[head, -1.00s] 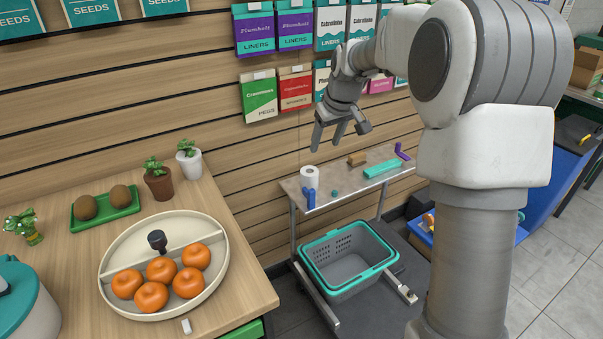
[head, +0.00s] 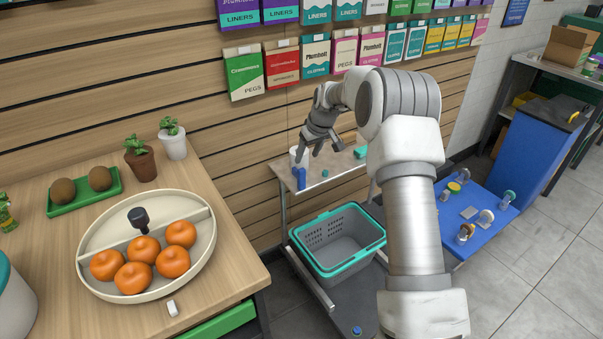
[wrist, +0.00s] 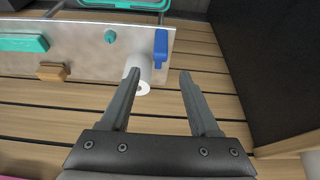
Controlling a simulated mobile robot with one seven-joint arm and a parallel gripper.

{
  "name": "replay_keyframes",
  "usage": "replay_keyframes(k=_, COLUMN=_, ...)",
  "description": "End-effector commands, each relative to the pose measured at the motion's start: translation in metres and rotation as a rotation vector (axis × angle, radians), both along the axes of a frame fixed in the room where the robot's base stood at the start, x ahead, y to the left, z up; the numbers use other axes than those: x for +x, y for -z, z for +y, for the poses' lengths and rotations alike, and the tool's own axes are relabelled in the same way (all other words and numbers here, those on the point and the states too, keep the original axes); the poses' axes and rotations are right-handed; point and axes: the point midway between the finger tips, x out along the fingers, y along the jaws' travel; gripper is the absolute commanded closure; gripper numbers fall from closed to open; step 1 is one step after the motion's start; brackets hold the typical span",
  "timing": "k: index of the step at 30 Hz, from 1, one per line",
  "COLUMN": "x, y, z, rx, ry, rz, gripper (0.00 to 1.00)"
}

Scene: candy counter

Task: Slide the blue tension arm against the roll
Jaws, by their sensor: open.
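The blue tension arm (head: 300,178) stands at the left end of the small metal table (head: 283,165). In the wrist view the blue arm (wrist: 161,48) lies beside the white roll (wrist: 139,70), with a narrow gap that is hard to judge. The roll also shows in the head view (head: 294,158), partly behind the blue arm. My gripper (head: 313,160) is open and empty, above the table near the roll. In the wrist view its fingers (wrist: 158,80) point toward the roll and the blue arm; the left finger overlaps the roll's edge.
A teal block (wrist: 22,43), a brown block (wrist: 53,72) and a small teal knob (wrist: 111,37) share the table. A grey basket with a teal rim (head: 323,269) stands below. A wooden counter (head: 235,270) with a tray of oranges is at left. The slatted wall is close behind.

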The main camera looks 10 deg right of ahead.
Motion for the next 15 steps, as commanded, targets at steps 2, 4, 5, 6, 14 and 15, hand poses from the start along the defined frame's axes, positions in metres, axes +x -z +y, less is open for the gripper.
replay_keyframes(k=2, x=0.006, y=0.021, z=0.003, rx=0.000, ry=0.000, rz=0.003, gripper=0.38)
replay_keyframes(k=4, x=0.011, y=0.035, z=0.005, rx=0.001, ry=-0.001, rz=0.003, gripper=0.38)
replay_keyframes(k=5, x=0.014, y=0.040, z=0.006, rx=0.000, ry=-0.001, rz=0.002, gripper=0.38)
replay_keyframes(k=6, x=0.016, y=0.048, z=0.007, rx=-0.001, ry=-0.001, rz=0.003, gripper=0.38)
replay_keyframes(k=14, x=0.030, y=0.079, z=0.012, rx=0.000, ry=-0.001, rz=0.000, gripper=0.38)
replay_keyframes(k=15, x=0.031, y=0.081, z=0.013, rx=0.000, ry=-0.001, rz=0.000, gripper=0.38)
